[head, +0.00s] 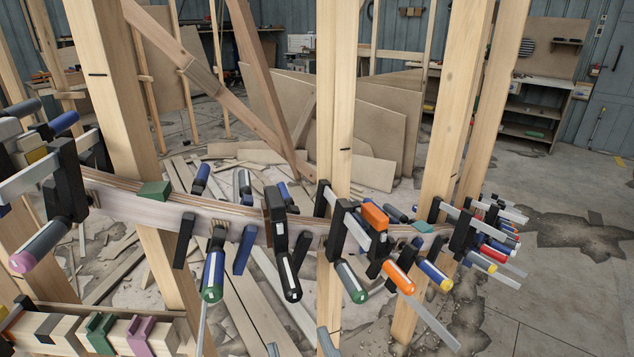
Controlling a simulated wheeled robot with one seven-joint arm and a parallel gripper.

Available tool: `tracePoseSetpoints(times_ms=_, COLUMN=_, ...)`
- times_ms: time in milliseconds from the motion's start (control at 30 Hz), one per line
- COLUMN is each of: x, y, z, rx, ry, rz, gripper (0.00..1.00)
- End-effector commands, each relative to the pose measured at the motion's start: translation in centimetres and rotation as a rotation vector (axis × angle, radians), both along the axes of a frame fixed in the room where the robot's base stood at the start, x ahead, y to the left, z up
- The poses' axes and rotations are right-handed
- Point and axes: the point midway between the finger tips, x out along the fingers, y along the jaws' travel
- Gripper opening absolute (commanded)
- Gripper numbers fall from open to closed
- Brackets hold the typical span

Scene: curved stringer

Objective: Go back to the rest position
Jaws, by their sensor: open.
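The curved wooden stringer (235,214) runs across the head view from upper left to the right, held against upright timber posts. Several bar clamps grip it along its length. One clamp with a green-tipped blue handle (213,268) hangs left of the middle. A dark clamp (284,250) is at the middle. A clamp with an orange block (374,217) sits to its right. More clamps crowd the right end (490,235). A large clamp with a pink-tipped handle (40,245) is close at the left. My gripper and arm do not show in this view.
Upright posts (438,150) stand along the stringer. Loose planks (250,315) lie on the floor behind it. A wooden rail (65,330) with coloured clips is at the lower left. Sheets (375,115) lean at the back. Open concrete floor (560,290) is at the right.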

Motion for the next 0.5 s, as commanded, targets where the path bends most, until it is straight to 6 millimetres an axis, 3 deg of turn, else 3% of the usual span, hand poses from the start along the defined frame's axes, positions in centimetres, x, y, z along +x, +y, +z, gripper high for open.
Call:
tracePoseSetpoints(times_ms=267, x=-4.1, y=-3.9, z=-0.6, rx=0.000, ry=-0.027, rz=0.016, gripper=0.48)
tracePoseSetpoints(times_ms=500, x=-9.2, y=-10.2, z=-1.7, rx=-0.002, ry=0.032, rz=-0.066, gripper=0.48)
